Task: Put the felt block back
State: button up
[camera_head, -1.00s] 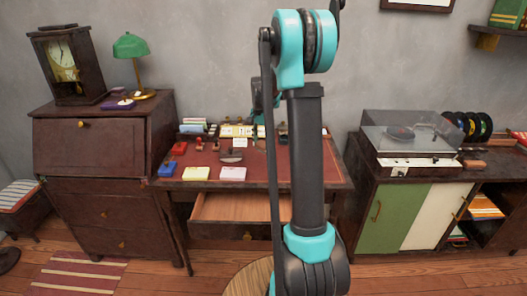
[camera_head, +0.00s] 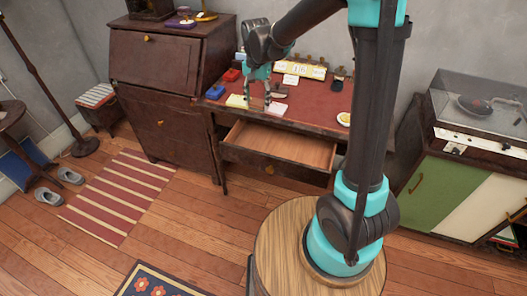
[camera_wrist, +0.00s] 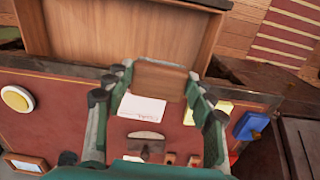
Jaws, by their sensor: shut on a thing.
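The felt block (camera_wrist: 159,80) shows in the wrist view as a brown, wood-coloured block between my fingertips. My gripper (camera_wrist: 158,90) is shut on it. In the head view my gripper (camera_head: 257,98) points down over the front part of the desk, near the pale cards; the block is too small to make out there. The open drawer (camera_head: 282,147) lies just below and in front, and its bare wooden floor also shows in the wrist view (camera_wrist: 120,32).
The red desk top (camera_head: 312,108) bears a white card (camera_wrist: 142,110), a yellow card (camera_wrist: 200,113), a blue pad (camera_wrist: 250,125) and a round yellow thing (camera_head: 343,118). A dark cabinet (camera_head: 155,65) stands left. A record player (camera_head: 480,105) stands right.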

jog(key=shift+s+a, duration=0.35)
jog(key=shift+s, duration=0.2)
jog(key=shift+s+f+n, duration=0.2)
jog(key=shift+n, duration=0.1)
notch_tip(320, 180, down, 20)
jog(key=shift+a+r, duration=0.1)
jog(key=shift+r, duration=0.05)
jog(key=o, duration=1.3)
